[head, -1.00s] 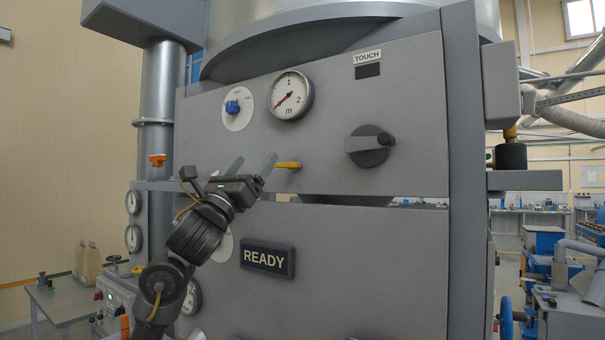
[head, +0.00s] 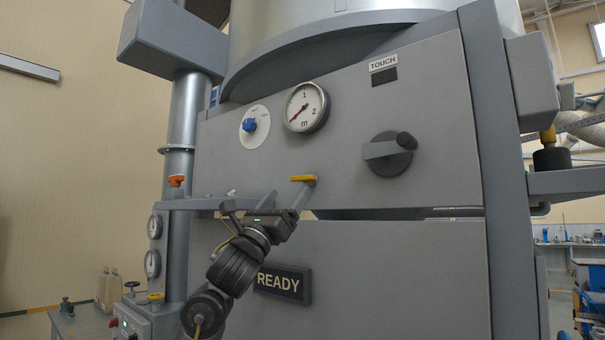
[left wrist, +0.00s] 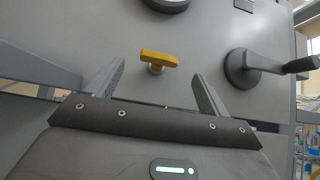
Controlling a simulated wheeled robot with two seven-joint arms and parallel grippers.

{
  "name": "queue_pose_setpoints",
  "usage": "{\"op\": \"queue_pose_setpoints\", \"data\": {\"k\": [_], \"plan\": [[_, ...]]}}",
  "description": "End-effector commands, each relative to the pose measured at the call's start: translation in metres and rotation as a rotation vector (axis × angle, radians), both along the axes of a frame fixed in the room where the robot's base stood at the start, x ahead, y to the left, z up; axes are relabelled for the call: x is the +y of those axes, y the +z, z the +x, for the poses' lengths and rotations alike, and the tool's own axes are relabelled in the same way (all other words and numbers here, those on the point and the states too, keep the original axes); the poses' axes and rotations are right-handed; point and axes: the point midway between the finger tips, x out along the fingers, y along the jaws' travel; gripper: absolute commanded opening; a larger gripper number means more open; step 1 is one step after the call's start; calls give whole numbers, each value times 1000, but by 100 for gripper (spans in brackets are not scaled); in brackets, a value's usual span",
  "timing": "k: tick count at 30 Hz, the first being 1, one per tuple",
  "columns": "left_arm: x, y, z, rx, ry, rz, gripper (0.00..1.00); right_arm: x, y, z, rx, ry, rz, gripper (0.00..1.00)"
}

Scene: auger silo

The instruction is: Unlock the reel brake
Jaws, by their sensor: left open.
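A small yellow lever (head: 303,179) sticks out of the grey panel below the round gauge; no label on it can be read, so I cannot tell for sure that it is the reel brake. It lies about level. My left gripper (head: 288,197) is open and empty, just below and left of the lever in the head view. In the left wrist view the lever (left wrist: 158,59) shows between the lines of the two fingers (left wrist: 158,72), slightly beyond their tips, with no clear contact. My right gripper is not in view.
A dark crank handle (head: 390,153) sits right of the lever. A blue knob (head: 249,125) and a gauge (head: 306,107) are above. A READY sign (head: 282,283) is below. A horizontal grey ledge (head: 225,201) runs at the left near my gripper.

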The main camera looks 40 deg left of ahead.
Motion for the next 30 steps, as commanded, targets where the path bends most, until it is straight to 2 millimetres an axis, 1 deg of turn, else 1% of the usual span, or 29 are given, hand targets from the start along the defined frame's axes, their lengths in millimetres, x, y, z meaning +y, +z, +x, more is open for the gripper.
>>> {"op": "queue_pose_setpoints", "data": {"k": [1,3,6,12,18,25,26,30], "plan": [[0,14,8,1,-3,-4,80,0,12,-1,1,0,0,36],[0,24,17,1,-4,-4,80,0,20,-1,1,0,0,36],[1,37,30,1,-3,-3,80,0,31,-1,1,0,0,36],[1,54,49,1,-2,-2,80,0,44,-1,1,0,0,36],[2,58,57,2,0,0,80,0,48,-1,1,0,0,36],[1,57,57,2,-1,1,80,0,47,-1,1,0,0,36],[1,57,57,2,-1,1,79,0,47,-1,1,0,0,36],[1,58,57,2,-1,1,60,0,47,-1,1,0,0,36]]}}
